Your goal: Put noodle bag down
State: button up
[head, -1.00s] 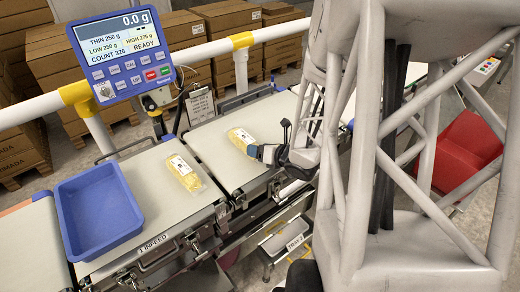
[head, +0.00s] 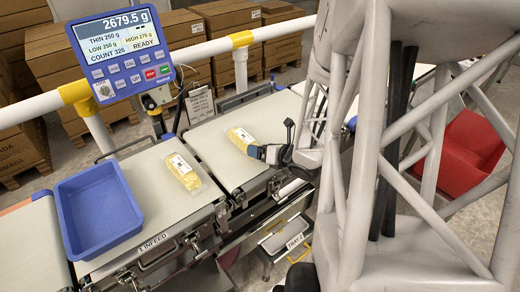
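One yellow noodle bag (head: 240,138) with a white label is at the middle belt plate (head: 212,140), lying flat on it or very close to it. My gripper (head: 257,151) is at the bag's near right end, with its blue-grey fingertips closed on that end. The fingers' far side is hidden. A second noodle bag (head: 184,172) lies on the infeed belt (head: 150,205), left of my gripper and apart from it. The display (head: 122,45) reads 2679.5 g, with COUNT 326 and READY.
A blue tray (head: 97,210) stands on the left of the infeed belt and looks empty. A white and yellow rail (head: 205,49) runs behind the belts. A red bin (head: 468,158) is at the right. Cartons (head: 65,62) are stacked behind.

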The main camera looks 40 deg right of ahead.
aim_at(251, 138)
jog(key=shift+v, duration=2.05)
jog(key=shift+w, duration=0.1)
jog(key=w, duration=0.3)
jog(key=w+r+m, duration=0.1)
jog(key=w, duration=0.2)
jog(key=w+d+r+m+h, duration=0.1)
jog(key=w, duration=0.2)
jog(key=r+m+h, duration=0.1)
jog(key=m, duration=0.1)
jog(key=a+r+m+g, duration=0.1)
jog(key=r+m, duration=0.1)
jog(key=w+r+m+h, duration=0.1)
jog(key=shift+a+r+m+h, duration=0.3)
jog(key=shift+a+r+m, duration=0.05)
jog(key=shift+a+m, duration=0.05)
jog(key=s+a+r+m+g, duration=0.5)
jog(key=s+a+r+m, duration=0.2)
jog(key=s+a+m, duration=0.4)
jog(key=s+a+r+m+g, duration=0.4)
jog(key=s+a+r+m, duration=0.4)
jog(key=s+a+m, duration=0.3)
jog(key=a+m, duration=0.2)
jog(key=shift+a+m+g+y, duration=0.3)
jog(key=shift+m+g+y, duration=0.1)
jog(key=shift+s, duration=0.1)
dwell(1.1)
